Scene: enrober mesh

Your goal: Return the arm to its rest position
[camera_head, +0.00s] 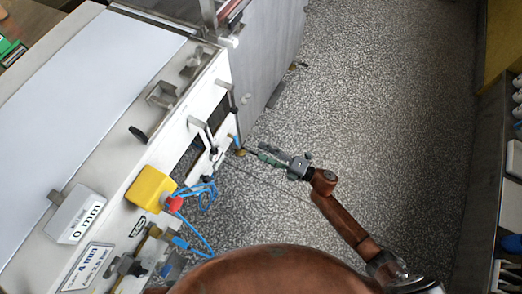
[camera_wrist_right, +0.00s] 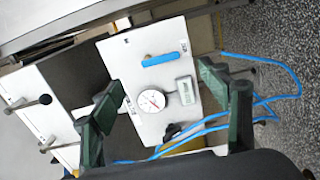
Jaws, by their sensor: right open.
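My right arm (camera_head: 345,222) reaches out over the speckled floor from the lower right in the head view. Its gripper (camera_head: 258,153) is beside the machine's side, close to the lower panel. In the right wrist view the two dark green fingers of the gripper (camera_wrist_right: 165,88) stand wide apart with nothing between them. Beyond them is a white panel (camera_wrist_right: 143,60) with a blue handle (camera_wrist_right: 160,59), a round dial gauge (camera_wrist_right: 151,101) and a small display (camera_wrist_right: 186,90). I cannot tell the exact gap between fingertips and panel. My left gripper is not in view.
The white machine (camera_head: 215,75) fills the left side, with a yellow box (camera_head: 150,188) bearing a red button (camera_head: 173,204). Blue hoses (camera_head: 207,192) hang near the gripper. Speckled floor (camera_head: 385,100) lies open to the right, up to shelving (camera_head: 487,170).

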